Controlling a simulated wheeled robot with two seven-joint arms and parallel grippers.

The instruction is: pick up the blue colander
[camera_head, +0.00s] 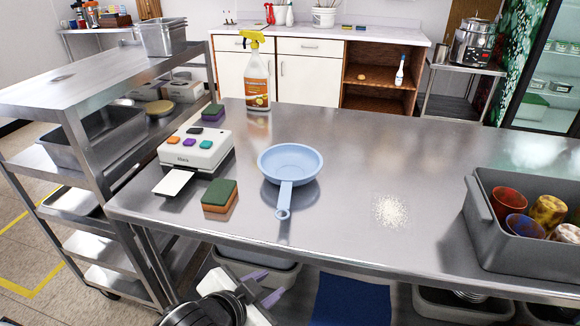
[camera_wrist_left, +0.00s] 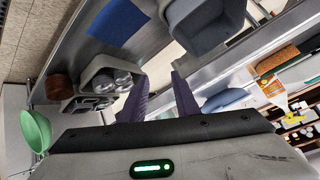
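The blue colander (camera_head: 289,161) is a light blue bowl with a long handle pointing toward the table's front edge. It sits upright on the steel table, left of the middle. My left gripper (camera_head: 264,286) is below and in front of the table's front edge, clear of the colander. Its two purple fingers are apart with nothing between them, as the left wrist view (camera_wrist_left: 159,92) also shows. A blue shape at the right of that view may be the colander, but I cannot tell for sure. My right gripper is not in view.
A green-and-orange sponge (camera_head: 220,196) and a white label device (camera_head: 196,150) are left of the colander. A yellow-topped spray bottle (camera_head: 257,80) stands behind. White grains (camera_head: 390,211) lie to the right, before a grey bin (camera_head: 520,246) of cups.

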